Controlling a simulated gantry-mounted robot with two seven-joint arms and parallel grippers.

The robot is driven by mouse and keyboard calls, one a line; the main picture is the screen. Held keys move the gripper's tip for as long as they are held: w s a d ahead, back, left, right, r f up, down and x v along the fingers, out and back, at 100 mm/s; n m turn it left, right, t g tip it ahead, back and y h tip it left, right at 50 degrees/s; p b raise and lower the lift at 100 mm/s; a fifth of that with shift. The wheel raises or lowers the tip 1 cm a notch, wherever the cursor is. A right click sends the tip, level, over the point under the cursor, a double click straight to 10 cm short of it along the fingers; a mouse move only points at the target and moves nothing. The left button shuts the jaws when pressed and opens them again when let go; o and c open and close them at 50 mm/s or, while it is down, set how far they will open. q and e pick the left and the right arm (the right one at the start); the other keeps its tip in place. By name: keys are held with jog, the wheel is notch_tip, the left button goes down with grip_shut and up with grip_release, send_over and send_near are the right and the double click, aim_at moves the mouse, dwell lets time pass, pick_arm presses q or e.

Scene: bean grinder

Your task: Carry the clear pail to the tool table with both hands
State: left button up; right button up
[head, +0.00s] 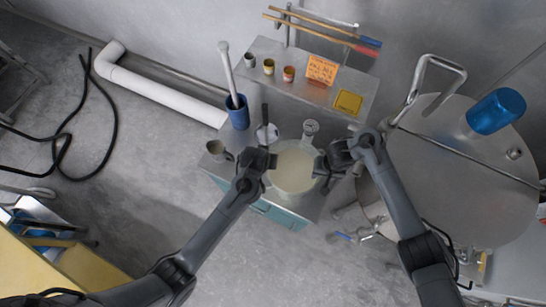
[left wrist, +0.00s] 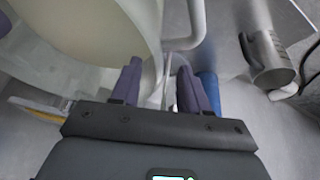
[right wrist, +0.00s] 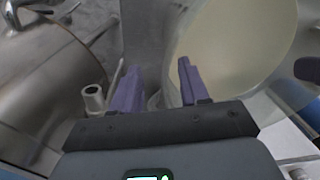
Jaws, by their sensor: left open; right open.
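The clear pail (head: 293,172), round with pale cream contents, is over the front of a grey metal table (head: 218,166) with teal sides. I cannot tell whether it rests on it. My left gripper (head: 270,163) is open at the pail's left side. In the left wrist view the pail (left wrist: 85,30) fills the upper left, its edge between my fingertips (left wrist: 157,78). My right gripper (head: 322,168) is open at the pail's right side. In the right wrist view the pail (right wrist: 235,45) is upper right, its edge between my fingertips (right wrist: 157,78). Contact is unclear.
A blue container (head: 238,118) with a white-handled tool, a metal mug (head: 214,148), a gauge (head: 310,128) and several small cups stand around the pail. A large metal vessel (head: 465,180) is close on the right. Open floor (head: 255,255) lies in front.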

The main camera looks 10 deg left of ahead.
pick_arm(q)
jog(key=v, duration=0.8)
pick_arm(e)
jog(key=shift+r, duration=0.1)
jog(key=shift+w+a+r, duration=0.1)
jog(key=shift+w+r, duration=0.1)
jog(key=shift+r, duration=0.25)
jog(key=shift+w+a+r, duration=0.1)
jog(key=shift+w+r, duration=0.1)
jog(key=shift+r, duration=0.35)
jog(key=shift+s+d+r, duration=0.2)
jog(key=shift+s+d, duration=0.1)
jog(key=shift+d, duration=0.05)
notch_tip(320, 180, up, 4)
jog(key=shift+d+r, duration=0.1)
pick_arm(q)
jog(key=shift+s+r, duration=0.15)
jog(key=shift+r, duration=0.25)
pick_arm(e)
jog(key=shift+s+r, duration=0.1)
jog(key=shift+r, duration=0.25)
